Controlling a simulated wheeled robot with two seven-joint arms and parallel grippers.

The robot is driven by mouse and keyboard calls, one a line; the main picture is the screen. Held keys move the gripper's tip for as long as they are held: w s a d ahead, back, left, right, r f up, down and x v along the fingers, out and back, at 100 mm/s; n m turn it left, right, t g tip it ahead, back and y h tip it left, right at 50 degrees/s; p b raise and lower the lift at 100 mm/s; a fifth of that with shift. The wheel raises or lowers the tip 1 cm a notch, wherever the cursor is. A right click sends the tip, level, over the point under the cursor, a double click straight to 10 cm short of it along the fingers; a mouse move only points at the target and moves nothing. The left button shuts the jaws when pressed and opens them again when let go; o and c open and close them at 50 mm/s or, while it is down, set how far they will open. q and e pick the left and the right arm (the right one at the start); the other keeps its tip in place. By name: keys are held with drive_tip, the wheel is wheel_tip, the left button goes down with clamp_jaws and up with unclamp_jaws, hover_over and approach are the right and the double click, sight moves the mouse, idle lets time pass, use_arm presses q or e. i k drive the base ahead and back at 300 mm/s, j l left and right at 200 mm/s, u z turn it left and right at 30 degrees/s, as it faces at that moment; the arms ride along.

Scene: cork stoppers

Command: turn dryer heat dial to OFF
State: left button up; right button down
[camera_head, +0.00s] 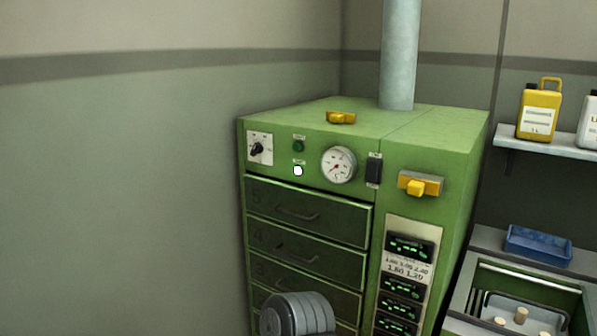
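The green dryer cabinet (308,122) stands in the middle of the head view. The probable heat dial is a black knob (257,149) on a white plate at the upper left of its front. The knob sits at a slant, and the plate's marks are too small to read, so I cannot tell its setting. Nothing touches the dial. A green button (298,146) and a lit white lamp (297,170) are to its right, followed by a round gauge (338,165) with a red needle. Neither of my grippers is in view.
Drawers (306,215) with handles fill the front below the dial. A grey ribbed cylinder, perhaps my arm, covers part of the lower drawers. A shelf (560,147) holds a yellow jug (539,110). The space before the dial is clear.

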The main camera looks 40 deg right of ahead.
sight(257, 147)
drive_tip(key=z, duration=3.1)
drive_tip(key=k+j, duration=0.15)
drive_tip(key=j, duration=0.25)
drive_tip(key=k+j, duration=0.15)
drive_tip(key=j, duration=0.25)
drive_tip(key=k+j, duration=0.15)
drive_tip(key=j, duration=0.25)
drive_tip(key=k+j, duration=0.15)
drive_tip(key=j, duration=0.2)
